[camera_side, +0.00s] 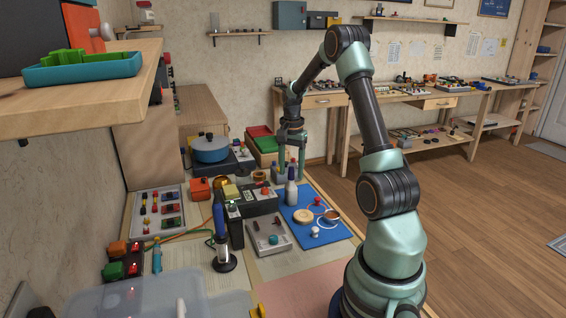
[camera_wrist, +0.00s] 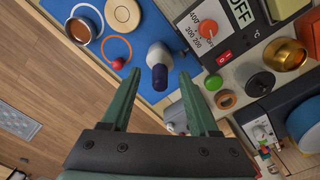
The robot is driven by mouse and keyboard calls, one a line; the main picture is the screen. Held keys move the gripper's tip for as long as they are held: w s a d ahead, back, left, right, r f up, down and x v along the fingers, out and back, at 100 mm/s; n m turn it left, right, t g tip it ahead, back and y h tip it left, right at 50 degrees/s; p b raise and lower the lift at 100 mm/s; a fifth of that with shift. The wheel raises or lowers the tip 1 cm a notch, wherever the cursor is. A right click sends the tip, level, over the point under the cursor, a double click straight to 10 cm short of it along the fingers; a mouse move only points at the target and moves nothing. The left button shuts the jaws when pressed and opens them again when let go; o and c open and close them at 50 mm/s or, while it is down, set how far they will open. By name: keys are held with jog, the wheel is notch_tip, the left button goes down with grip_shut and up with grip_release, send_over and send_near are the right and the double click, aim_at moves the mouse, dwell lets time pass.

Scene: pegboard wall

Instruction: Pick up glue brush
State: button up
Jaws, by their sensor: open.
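My gripper (camera_side: 291,170) is open and points down above the workbench, with nothing between its fingers. In the wrist view its two green fingers (camera_wrist: 160,80) are spread apart. A white bottle-like piece with a dark blue top (camera_wrist: 158,62) lies in line with the gap, just beyond the fingertips. It also stands upright below my gripper in the side view (camera_side: 291,192), at the edge of the blue mat. No bristles show, so I cannot tell whether this is the glue brush. No other brush is clear.
The blue mat (camera_side: 324,236) holds a wooden disc (camera_side: 302,215), a copper bowl (camera_side: 332,214) and rings. A dark device with a red knob (camera_wrist: 207,29) and a brass cup (camera_wrist: 285,55) stand close by. A blue pot (camera_side: 211,150) is farther back.

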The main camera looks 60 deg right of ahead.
grip_shut()
notch_tip(320, 180, up, 20)
dwell(0.8)
